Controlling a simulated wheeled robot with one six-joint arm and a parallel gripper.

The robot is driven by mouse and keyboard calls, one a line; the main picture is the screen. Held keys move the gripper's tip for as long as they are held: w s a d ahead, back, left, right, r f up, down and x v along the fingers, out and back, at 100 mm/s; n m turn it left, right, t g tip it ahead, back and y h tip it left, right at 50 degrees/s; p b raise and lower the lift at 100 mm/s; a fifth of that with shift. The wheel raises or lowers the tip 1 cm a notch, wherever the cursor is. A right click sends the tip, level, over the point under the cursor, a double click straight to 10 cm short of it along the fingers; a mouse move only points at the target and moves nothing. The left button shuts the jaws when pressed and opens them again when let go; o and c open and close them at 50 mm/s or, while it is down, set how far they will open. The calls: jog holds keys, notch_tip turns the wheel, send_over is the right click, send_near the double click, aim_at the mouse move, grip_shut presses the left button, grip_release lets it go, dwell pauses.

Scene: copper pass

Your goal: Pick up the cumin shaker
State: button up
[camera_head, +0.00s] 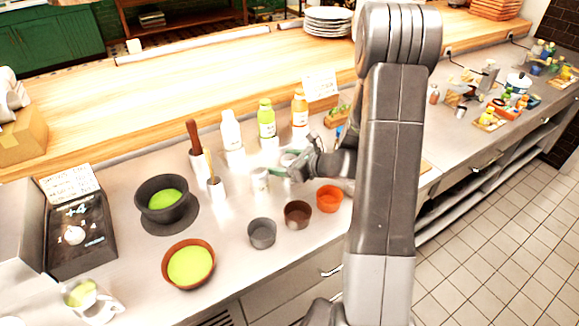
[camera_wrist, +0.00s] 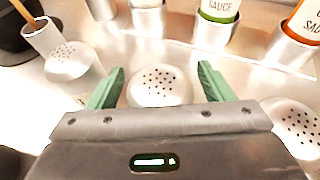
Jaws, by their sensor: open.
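My gripper (camera_wrist: 161,70) is open, with one green finger on each side of a white shaker (camera_wrist: 160,86) with a perforated top. I cannot tell whether the fingers touch it. A second white shaker (camera_wrist: 72,60) stands to the left in the wrist view, and a third (camera_wrist: 298,122) to the right, partly cut off. No shaker label is readable, so I cannot tell which holds cumin. In the head view my gripper (camera_head: 288,164) is over the counter, right of the left shaker (camera_head: 260,180); the arm hides part of this area.
White, green and orange sauce bottles (camera_head: 266,120) stand behind the shakers. A utensil cup (camera_head: 216,187) is to the left. Small grey, brown and orange bowls (camera_head: 262,233) line the front. A dark bowl (camera_head: 163,199) and a brown bowl (camera_head: 188,264) hold green contents.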

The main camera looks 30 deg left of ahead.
jog(key=shift+a, duration=0.1)
jog(key=c, duration=1.1)
notch_tip(320, 180, up, 10)
jog(key=shift+f, duration=0.1)
